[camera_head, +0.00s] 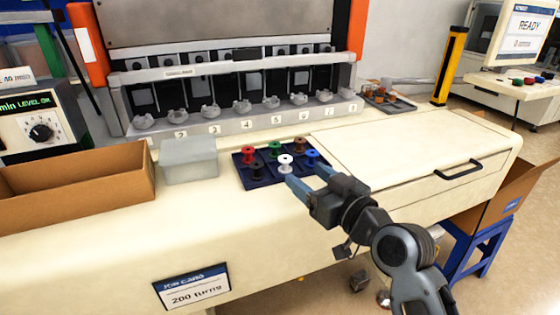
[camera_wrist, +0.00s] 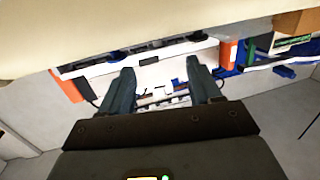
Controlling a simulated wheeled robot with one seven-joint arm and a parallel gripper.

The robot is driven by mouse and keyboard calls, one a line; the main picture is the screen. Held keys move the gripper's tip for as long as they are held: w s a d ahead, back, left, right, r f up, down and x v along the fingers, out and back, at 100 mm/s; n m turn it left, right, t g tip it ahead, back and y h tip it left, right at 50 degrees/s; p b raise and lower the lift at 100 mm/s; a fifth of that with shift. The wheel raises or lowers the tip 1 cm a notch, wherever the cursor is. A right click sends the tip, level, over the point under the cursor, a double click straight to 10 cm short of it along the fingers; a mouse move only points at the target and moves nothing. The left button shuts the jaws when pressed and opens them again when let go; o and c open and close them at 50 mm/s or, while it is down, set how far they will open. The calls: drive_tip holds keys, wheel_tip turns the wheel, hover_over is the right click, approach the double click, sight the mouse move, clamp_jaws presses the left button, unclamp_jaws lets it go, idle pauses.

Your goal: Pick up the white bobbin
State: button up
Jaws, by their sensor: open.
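The white bobbin (camera_head: 285,164) stands upright in the front row of a dark blue tray (camera_head: 262,183) on the cream bench, in the head view. A black bobbin (camera_head: 256,171) is to its left and a blue one (camera_head: 311,158) to its right. Red (camera_head: 248,154), green (camera_head: 276,150) and brown (camera_head: 302,145) bobbins stand in the row behind. My gripper (camera_head: 306,175) is open and empty, with blue fingers toward the tray. In the picture its left fingertip is just below the white bobbin; I cannot tell the gap. The wrist view shows both fingers (camera_wrist: 162,78) apart, but no bobbin.
A translucent box (camera_head: 188,160) and an open cardboard box (camera_head: 75,188) stand left of the tray. The winding machine (camera_head: 235,120) rises behind it. A small tray of brown parts (camera_head: 388,100) sits farther back.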

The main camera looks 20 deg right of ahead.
sight(289, 162)
drive_tip(key=p+x, duration=0.1)
drive_tip(key=x, duration=0.5)
drive_tip(key=shift+w+d+p, duration=0.1)
drive_tip(key=shift+d+p, duration=0.05)
drive_tip(key=shift+p, duration=0.25)
drive_tip(key=shift+w+f, duration=0.1)
drive_tip(key=shift+w, duration=0.3)
drive_tip(key=c, duration=1.1)
